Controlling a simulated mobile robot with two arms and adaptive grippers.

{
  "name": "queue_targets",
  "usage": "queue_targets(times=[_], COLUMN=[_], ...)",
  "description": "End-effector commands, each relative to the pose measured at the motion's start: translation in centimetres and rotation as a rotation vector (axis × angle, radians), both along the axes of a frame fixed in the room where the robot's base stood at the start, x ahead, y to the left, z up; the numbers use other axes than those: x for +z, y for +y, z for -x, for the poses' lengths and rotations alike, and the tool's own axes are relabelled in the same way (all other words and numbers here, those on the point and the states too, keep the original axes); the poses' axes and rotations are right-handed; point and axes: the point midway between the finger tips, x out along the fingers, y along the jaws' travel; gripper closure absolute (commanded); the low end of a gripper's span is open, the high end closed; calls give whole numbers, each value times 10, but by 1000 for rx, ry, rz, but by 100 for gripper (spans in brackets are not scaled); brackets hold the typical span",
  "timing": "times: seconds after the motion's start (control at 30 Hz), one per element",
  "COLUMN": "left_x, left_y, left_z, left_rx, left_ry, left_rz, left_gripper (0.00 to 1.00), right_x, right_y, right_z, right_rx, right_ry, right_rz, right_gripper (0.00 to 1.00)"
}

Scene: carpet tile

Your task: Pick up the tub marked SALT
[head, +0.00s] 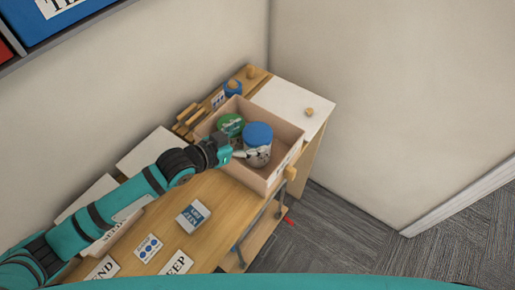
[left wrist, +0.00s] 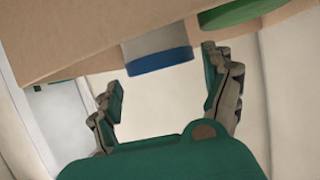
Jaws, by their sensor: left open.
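A clear tub with a blue lid (head: 258,134) stands in the right part of an open tan box (head: 240,181) on the desk. A green-lidded tub (head: 230,124) stands beside it to the left. I cannot read SALT on either tub. My left gripper (head: 243,154) is open at the blue-lidded tub's left side. In the left wrist view, my open fingers (left wrist: 165,78) point toward the blue lid (left wrist: 160,62), with a gap between them. The green lid (left wrist: 238,12) shows at the upper right there. My right gripper is out of view.
A small box with a blue label (head: 193,215) and several printed cards (head: 148,248) lie on the wooden desk. A blue-topped item (head: 233,88) and wooden pieces stand behind the tan box. The wall is close behind, and the box walls surround the tubs.

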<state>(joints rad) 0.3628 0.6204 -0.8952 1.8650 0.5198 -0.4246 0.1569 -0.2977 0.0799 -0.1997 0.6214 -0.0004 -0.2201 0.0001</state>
Motion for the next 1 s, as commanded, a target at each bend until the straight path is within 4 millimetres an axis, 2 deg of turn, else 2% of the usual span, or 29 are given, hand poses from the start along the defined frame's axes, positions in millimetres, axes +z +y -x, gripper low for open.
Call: queue_targets(times=[0.03, 0.1, 0.23, 0.6, 1.0], left_x=[-8, -14, -20, -20, -20], left_y=[-5, -11, -23, -30, -30], left_z=[-4, -11, -23, -29, -29], left_rx=[-1, -1, -1, 0, 0], left_ry=[0, -2, -2, 1, 1], left_rz=[2, 2, 2, -1, -1], left_gripper=[17, 17, 17, 17, 69], right_x=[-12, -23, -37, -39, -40], right_y=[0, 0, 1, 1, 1], right_z=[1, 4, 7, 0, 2], right_rx=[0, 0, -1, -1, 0], right_ry=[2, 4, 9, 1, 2], right_rz=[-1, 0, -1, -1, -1], right_gripper=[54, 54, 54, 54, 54])
